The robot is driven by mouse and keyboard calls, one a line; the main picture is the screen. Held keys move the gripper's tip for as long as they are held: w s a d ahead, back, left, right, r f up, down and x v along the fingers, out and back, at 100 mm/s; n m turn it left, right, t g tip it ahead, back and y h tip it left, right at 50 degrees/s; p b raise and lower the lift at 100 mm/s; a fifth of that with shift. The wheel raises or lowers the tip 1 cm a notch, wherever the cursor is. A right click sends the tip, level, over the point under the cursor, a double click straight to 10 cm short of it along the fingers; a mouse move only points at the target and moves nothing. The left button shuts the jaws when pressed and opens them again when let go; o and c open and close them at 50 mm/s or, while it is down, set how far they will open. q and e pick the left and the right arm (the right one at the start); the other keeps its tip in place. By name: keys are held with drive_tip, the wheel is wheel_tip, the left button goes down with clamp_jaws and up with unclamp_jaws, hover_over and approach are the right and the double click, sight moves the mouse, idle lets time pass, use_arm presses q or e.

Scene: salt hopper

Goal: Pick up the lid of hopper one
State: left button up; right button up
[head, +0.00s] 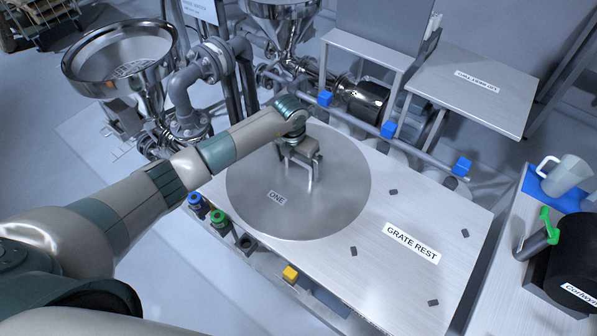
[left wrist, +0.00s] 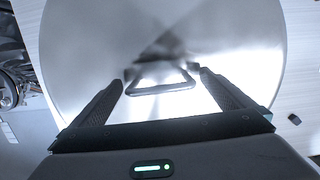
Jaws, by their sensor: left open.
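The lid of hopper one (head: 258,213) is a large round metal disc marked ONE. It lies flat on the table plate labelled GRATE REST, and it also fills much of the left wrist view (left wrist: 75,60). Its bar handle (left wrist: 160,88) stands near the middle of the disc. My left gripper (head: 302,176) is over the lid, pointing down at the handle. In the left wrist view its open fingers (left wrist: 162,78) are on either side of the handle, with a small gap at each end; I cannot tell how deep they reach. My right gripper is not in view.
An open steel hopper (head: 120,60) stands at the upper left beside grey pipes; another (head: 283,15) is at the top. The GRATE REST plate (head: 440,215) is clear right of the lid, with small dark pads. A jug (head: 567,177) and black drum are at the right.

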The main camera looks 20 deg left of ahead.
use_arm(q)
drive_tip(key=shift+c, duration=0.6)
drive_tip(key=c, duration=1.5)
drive_tip(key=shift+w+r, duration=0.1)
drive_tip(key=shift+c, duration=1.1)
drive_tip(key=shift+r, duration=0.15)
drive_tip(key=shift+r+b, duration=0.45)
drive_tip(key=shift+r, duration=0.05)
drive_tip(key=r, duration=0.1)
drive_tip(key=r+b, duration=0.1)
drive_tip(key=shift+d+r+b, duration=0.25)
drive_tip(key=shift+r+b, duration=0.1)
drive_tip(key=shift+r, duration=0.05)
drive_tip(key=w+d+r+b, duration=0.2)
drive_tip(key=d+r+b, duration=0.3)
drive_tip(key=d, duration=0.6)
drive_tip(key=shift+w+r, duration=0.15)
drive_tip(key=shift+r, duration=0.8)
